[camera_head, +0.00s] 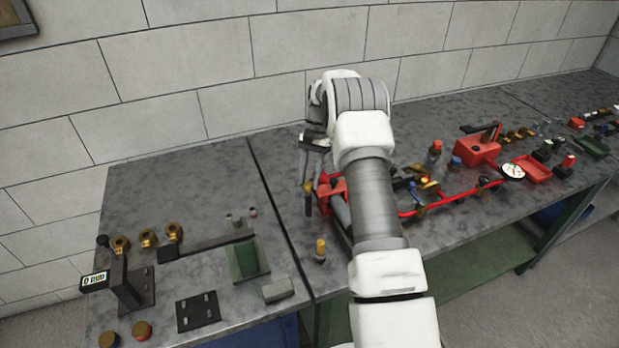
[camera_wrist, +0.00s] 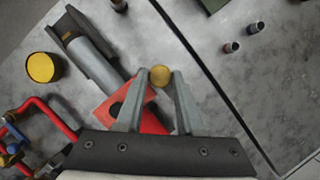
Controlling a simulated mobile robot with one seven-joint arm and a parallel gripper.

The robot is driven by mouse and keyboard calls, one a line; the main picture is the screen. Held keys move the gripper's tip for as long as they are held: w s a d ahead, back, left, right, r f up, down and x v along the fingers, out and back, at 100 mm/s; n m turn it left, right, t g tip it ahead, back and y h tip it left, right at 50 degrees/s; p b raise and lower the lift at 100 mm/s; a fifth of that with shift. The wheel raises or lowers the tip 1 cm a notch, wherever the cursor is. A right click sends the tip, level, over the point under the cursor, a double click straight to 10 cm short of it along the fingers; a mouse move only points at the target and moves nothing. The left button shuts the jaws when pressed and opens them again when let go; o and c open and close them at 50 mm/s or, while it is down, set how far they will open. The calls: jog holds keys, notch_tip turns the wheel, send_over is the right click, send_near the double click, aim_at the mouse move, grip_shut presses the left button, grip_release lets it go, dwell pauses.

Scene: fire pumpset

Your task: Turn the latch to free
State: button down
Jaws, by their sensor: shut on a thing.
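My gripper (camera_head: 309,182) reaches down beside a red block (camera_head: 328,190) on the grey bench. In the wrist view, my gripper (camera_wrist: 160,88) has both fingertips against a round brass-coloured knob (camera_wrist: 160,75), shut on it. In the head view, the knob shows as a dark upright piece with a brownish top (camera_head: 308,190). The red block (camera_wrist: 116,106) lies under and left of the fingers in the wrist view, partly covered by them. I take the knob to be the latch's handle; the rest of the latch is hidden.
A grey cylinder in a dark holder (camera_wrist: 92,60) lies close beside the red block. A yellow-topped piece (camera_head: 320,247) stands nearer the front. Red piping (camera_head: 440,204) runs right. A green block (camera_head: 247,262) and a black bracket (camera_head: 130,284) stand left. A seam crosses the bench.

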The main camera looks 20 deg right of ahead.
jog(key=c, duration=0.5)
grip_release()
jog(key=shift+c, duration=0.2)
jog(key=v, duration=1.2)
jog(key=shift+s+r, duration=0.1)
